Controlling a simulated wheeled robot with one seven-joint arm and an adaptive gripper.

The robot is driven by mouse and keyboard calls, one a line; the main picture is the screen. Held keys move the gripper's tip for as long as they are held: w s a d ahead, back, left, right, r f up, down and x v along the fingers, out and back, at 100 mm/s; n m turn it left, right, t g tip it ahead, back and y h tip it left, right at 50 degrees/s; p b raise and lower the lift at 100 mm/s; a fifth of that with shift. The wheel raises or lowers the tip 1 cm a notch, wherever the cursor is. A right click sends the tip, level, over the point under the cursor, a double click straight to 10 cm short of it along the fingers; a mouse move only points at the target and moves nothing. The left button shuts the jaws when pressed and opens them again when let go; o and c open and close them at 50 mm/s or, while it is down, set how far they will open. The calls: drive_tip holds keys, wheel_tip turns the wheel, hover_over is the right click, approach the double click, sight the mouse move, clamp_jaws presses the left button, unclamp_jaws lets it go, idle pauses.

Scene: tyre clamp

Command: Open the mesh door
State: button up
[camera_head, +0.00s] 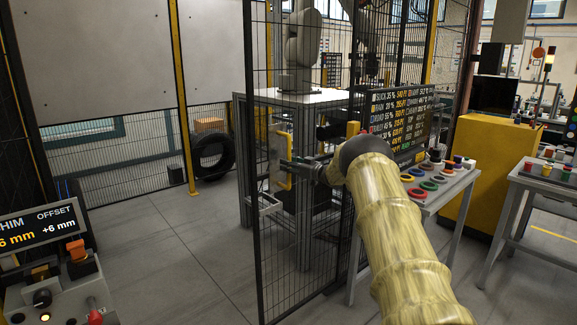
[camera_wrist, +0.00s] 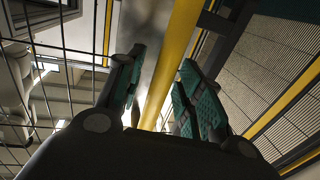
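The mesh door (camera_head: 300,240) is a tall black wire panel in the middle of the head view, with its free-looking edge on the left. A yellow bar handle (camera_head: 287,160) on a grey plate sits near that edge. My gripper (camera_head: 300,168) reaches the handle from the right. In the wrist view, the yellow handle (camera_wrist: 173,60) runs between the two fingertips of my gripper (camera_wrist: 162,65). The fingers are apart, with a gap on the left side of the bar. I cannot tell whether the right finger touches it. My forearm hides the door's right part.
A control panel (camera_head: 58,285) stands at the lower left. A table with coloured rings (camera_head: 428,186) and a dark display board stand on the right. Beyond the mesh are a machine table (camera_head: 300,98) and a tyre (camera_head: 212,157). The floor left of the door is clear.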

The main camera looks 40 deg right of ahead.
idle(0.3)
drive_tip(key=s+d, duration=0.2)
drive_tip(key=s, duration=0.9)
drive_tip(key=shift+s+d, duration=0.2)
drive_tip(key=shift+s, duration=0.15)
drive_tip(key=shift+f, duration=0.1)
